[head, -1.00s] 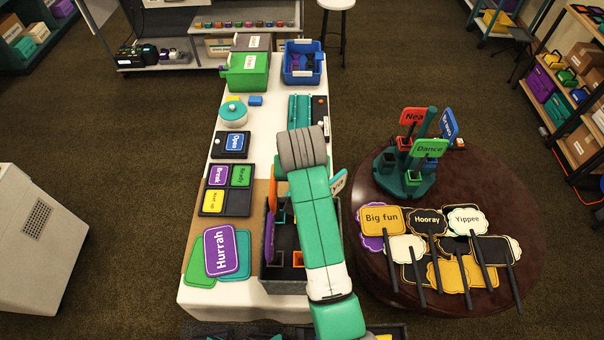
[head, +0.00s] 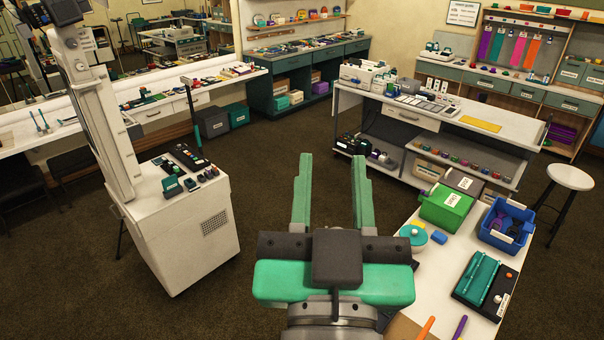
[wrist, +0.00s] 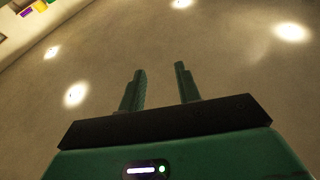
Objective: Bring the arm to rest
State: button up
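My gripper (head: 332,195) is raised in front of the head camera, its two green fingers pointing up and away. The fingers are apart with nothing between them. In the wrist view my gripper (wrist: 160,90) also shows two spread, empty fingers, with a pale ceiling and several bright lamps behind them. The gripper is clear of the white table (head: 450,262) at the lower right.
A white cabinet (head: 185,235) stands at left, a stool (head: 567,195) at right. Open carpet lies between.

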jog(key=s+a+r+n+t+y, duration=0.1)
jog(key=s+a+r+t, duration=0.1)
jog(key=s, duration=0.4)
notch_tip(320, 180, up, 3)
jog(key=shift+a+f+t+y, duration=0.15)
jog(key=shift+a+t+y, duration=0.15)
jog(key=shift+a, duration=0.35)
